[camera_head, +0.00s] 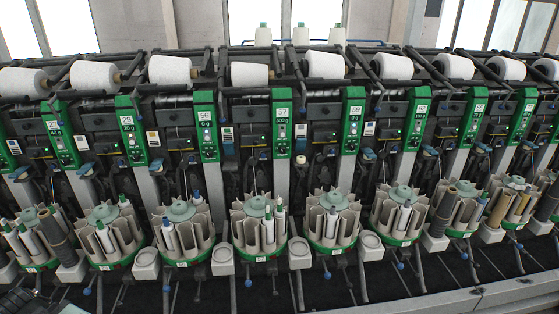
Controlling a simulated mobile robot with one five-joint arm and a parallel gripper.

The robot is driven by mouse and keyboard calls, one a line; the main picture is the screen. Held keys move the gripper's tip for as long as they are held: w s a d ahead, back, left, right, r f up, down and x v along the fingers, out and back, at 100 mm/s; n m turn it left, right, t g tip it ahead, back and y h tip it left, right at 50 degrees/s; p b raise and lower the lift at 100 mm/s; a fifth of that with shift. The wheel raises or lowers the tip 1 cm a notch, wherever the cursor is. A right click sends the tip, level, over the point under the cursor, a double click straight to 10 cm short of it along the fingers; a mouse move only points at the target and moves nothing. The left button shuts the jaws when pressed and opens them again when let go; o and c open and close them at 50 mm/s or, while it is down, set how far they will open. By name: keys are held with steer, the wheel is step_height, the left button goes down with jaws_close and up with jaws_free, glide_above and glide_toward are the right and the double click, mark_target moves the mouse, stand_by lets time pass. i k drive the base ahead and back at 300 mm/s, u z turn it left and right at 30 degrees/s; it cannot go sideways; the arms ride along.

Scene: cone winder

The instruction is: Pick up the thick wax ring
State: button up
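I cannot make out a thick wax ring for certain. A small pale round piece (300,159) shows on the winding unit between the green panels marked 57 and 59. It is too small to tell whether it is a wax ring. My gripper is not recognisable in this view. A dark shape and a grey patch at the bottom left corner are too cut off to identify.
A row of winding units spans the view, with white yarn cones (249,75) on top and green panels (282,122). Below are round bobbin magazines (259,229), square pale cups (222,259) and dark tubes (57,235). A pale rail (440,305) crosses the lower right.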

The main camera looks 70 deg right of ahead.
mark_target(302, 160)
steer(key=k, duration=1)
steer(key=z, duration=0.55)
steer(key=i, duration=1)
steer(key=u, duration=0.1)
